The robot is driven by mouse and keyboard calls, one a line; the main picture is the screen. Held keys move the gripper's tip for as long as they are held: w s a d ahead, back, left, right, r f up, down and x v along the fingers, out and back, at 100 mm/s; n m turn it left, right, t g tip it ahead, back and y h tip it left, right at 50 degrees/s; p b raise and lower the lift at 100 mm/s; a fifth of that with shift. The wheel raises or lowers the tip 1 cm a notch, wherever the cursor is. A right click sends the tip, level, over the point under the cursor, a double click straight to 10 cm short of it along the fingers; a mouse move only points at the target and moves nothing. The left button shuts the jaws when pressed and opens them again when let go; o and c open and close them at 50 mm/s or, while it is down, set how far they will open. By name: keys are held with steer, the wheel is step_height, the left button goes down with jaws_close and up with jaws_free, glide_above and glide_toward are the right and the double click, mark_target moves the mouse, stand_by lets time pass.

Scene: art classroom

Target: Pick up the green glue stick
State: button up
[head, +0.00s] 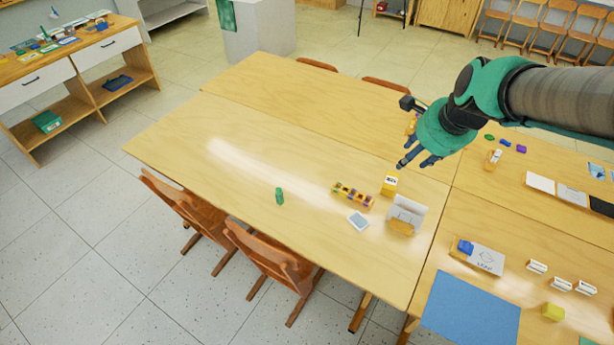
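A small green glue stick (279,195) stands upright on the wooden table, left of the other small items and near the table's front-left edge. My gripper (416,160) is up and to the right of it, raised above the right part of the table and well apart from the glue stick. Its dark fingertips appear spread with a gap between them, and I see nothing held there.
Brown chairs (270,257) stand at the front edge. The table's left part (190,150) is clear.

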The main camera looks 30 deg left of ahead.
steer(key=a+f+m+p, duration=0.1)
steer(key=a+f+m, duration=0.2)
steer(key=a+f, duration=0.6)
steer(key=a+f+m+g+p, duration=0.1)
steer(key=a+f+m, duration=0.3)
steer(key=a+f, duration=0.6)
steer(key=a+f+m+g+y+p, duration=0.1)
steer(key=a+f+m, duration=0.3)
steer(key=a+f, duration=0.5)
steer(key=a, duration=1)
steer(key=shift+s+f, duration=0.15)
steer(key=shift+s, duration=0.05)
steer(key=shift+f, duration=0.15)
steer(key=b+x, duration=0.1)
steer(key=x, duration=0.7)
steer(key=shift+f, duration=0.15)
